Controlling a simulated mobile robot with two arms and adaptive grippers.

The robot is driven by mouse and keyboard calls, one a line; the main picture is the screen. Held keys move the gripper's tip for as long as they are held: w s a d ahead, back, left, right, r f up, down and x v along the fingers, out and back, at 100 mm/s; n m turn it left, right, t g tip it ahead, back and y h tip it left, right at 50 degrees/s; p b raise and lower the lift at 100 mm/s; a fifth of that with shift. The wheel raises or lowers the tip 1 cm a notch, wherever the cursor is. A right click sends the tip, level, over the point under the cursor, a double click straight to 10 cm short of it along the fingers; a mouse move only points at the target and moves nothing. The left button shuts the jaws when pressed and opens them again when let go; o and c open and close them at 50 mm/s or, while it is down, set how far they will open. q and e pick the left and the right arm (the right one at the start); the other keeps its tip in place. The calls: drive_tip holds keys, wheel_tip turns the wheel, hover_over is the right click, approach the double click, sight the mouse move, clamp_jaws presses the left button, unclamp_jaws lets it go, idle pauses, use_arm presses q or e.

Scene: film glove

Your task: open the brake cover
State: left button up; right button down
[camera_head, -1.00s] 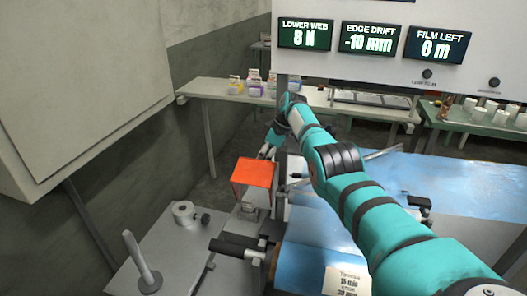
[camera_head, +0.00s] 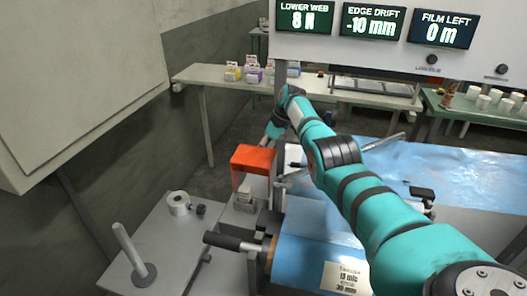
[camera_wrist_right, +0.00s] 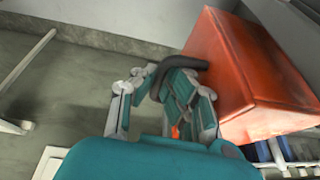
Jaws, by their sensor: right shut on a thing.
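The orange brake cover (camera_head: 253,158) sits over a grey mount (camera_head: 243,197) left of the blue film. It looks tilted, and part of the mount shows below it. In the right wrist view the cover (camera_wrist_right: 250,75) fills the right side. In the wrist view this gripper (camera_wrist_right: 168,88) is shut on a dark curved handle (camera_wrist_right: 188,62) beside the cover. The contact between the fingers is partly hidden. My left gripper is not in view.
An upright post (camera_head: 132,250) is at the front left. Blue film (camera_head: 440,170) covers the machine on the right. A bench (camera_head: 205,82) stands behind.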

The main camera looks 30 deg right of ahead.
drive_tip(key=shift+w+d+r, duration=0.25)
drive_tip(key=shift+r, duration=0.2)
drive_tip(key=c, duration=1.7)
unclamp_jaws()
drive_tip(key=shift+f, duration=0.2)
drive_tip(key=shift+s+f, duration=0.1)
drive_tip(key=shift+f, duration=0.1)
wheel_tip(320, 180, up, 10)
drive_tip(key=shift+r, duration=0.1)
